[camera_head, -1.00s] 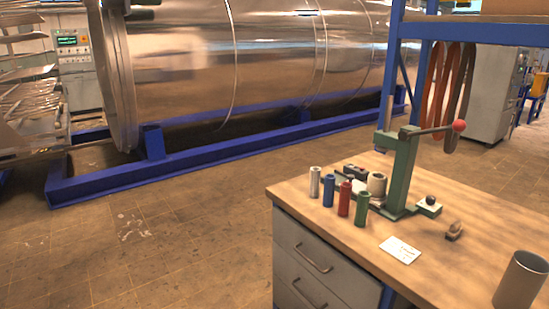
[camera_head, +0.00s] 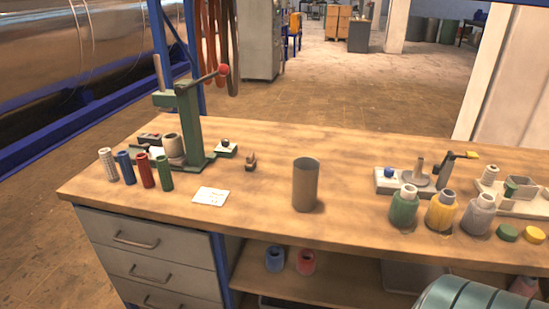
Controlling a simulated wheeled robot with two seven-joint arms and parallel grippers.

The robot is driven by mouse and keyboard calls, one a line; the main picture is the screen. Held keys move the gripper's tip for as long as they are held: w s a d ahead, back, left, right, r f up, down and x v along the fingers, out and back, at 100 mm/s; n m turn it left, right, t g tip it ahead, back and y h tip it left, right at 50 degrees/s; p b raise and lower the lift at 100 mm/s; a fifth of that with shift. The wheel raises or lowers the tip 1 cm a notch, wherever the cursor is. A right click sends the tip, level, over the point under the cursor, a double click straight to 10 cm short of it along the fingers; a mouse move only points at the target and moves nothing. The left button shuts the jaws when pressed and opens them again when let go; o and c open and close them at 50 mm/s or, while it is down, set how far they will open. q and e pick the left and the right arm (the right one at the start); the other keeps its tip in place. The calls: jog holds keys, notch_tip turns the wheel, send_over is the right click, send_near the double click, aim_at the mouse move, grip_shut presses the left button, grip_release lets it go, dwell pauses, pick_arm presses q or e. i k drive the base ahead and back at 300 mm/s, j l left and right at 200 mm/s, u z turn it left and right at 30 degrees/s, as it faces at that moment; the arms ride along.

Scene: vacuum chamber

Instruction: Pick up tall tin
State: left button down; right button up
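A tall tin (camera_head: 306,186), grey-brown, cylindrical and open at the top, stands upright on the wooden workbench (camera_head: 262,150), near the middle of its front part. Nothing touches it. Neither of my grippers shows in the head view.
Left of the tin are a white card (camera_head: 211,196), a green lever press (camera_head: 188,120) and several small coloured cylinders (camera_head: 146,171). To its right stand green (camera_head: 404,208), yellow (camera_head: 441,211) and grey (camera_head: 478,215) bottles. A ribbed green object (camera_head: 470,292) is at the lower right.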

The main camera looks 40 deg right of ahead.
aim_at(305, 185)
jog(key=z, duration=1.55)
jog(key=i+l, duration=0.2)
jog(key=l, duration=0.15)
jog(key=i+l, duration=0.45)
jog(key=l, duration=0.25)
